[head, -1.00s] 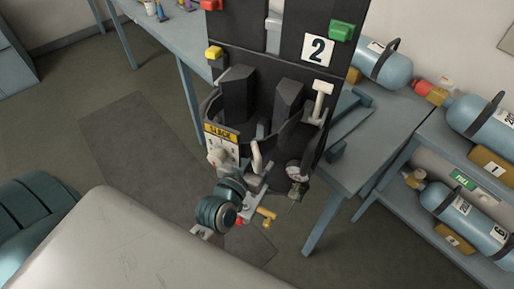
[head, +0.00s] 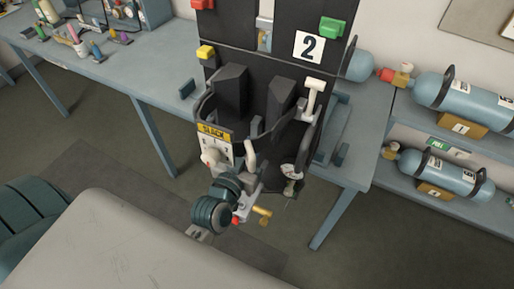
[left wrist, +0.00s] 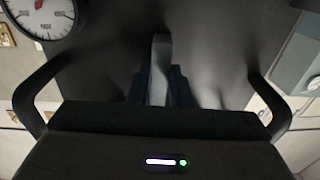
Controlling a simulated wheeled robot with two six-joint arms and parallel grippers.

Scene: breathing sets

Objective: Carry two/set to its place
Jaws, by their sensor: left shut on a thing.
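The set marked 2 (head: 243,82) is a dark upright backplate with a yellow "SLACK" label, a gauge, a white T-handle and red, yellow and green blocks. It is held in front of me, overlapping the bench in the picture. My left arm's teal wrist comes up to its lower part in the head view. In the left wrist view my left gripper (left wrist: 160,78) is shut on a grey bar of the set, with the dark plate behind and a round gauge at upper left. The grip itself is hidden in the head view. My right gripper is not in view.
A blue-grey bench (head: 140,72) runs behind the set, with small bottles and tools at its left end. Bare floor lies below the bench.

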